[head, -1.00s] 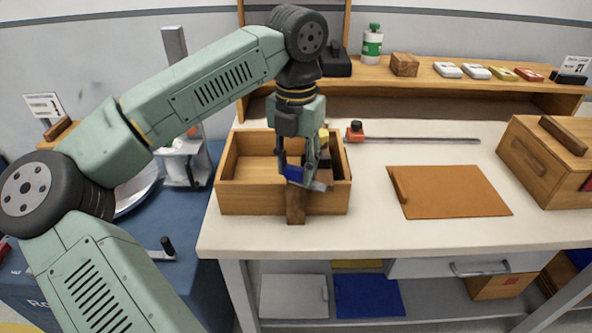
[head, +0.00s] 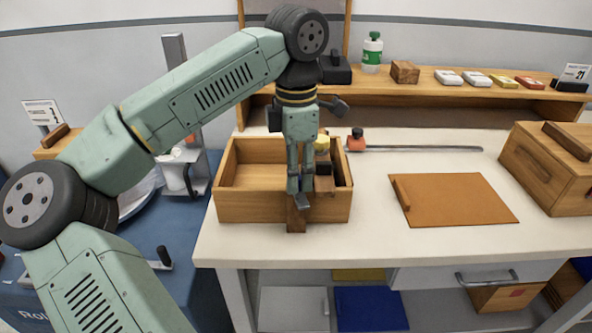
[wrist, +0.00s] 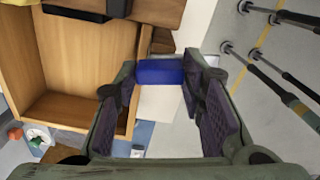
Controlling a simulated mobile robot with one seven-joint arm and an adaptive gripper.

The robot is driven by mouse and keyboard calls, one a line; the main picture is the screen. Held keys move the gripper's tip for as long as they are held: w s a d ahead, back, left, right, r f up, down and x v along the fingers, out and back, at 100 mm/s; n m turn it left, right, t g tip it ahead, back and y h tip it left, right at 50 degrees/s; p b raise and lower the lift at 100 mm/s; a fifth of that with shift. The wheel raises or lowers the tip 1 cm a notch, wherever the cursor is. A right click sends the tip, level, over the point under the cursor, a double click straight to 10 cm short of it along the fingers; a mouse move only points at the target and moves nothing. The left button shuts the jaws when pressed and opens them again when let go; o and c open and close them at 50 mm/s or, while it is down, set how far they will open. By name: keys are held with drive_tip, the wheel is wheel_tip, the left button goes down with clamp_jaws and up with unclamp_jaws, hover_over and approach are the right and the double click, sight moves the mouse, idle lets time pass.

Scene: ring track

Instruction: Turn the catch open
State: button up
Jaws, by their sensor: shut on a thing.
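My gripper (head: 301,186) points down at the front wall of an open wooden box (head: 238,205). It is shut on a small blue piece; a little blue and a grey end (head: 303,201) show below the fingers. A dark brown wooden upright (head: 296,222) stands on the box front just below the fingertips. I cannot tell whether the blue piece or this upright is the catch, nor whether they touch.
A yellow-topped item (head: 323,146) and dark items stand in the box's right part. A rod with a red-orange block (head: 356,141) lies behind. An orange-brown board (head: 455,200) and a wooden case (head: 549,165) are to the right. The bench front is clear.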

drive_tip(key=shift+m, duration=1.2)
drive_tip(key=o, duration=1.1)
drive_tip(key=shift+o, duration=0.2)
wheel_tip(320, 180, up, 12)
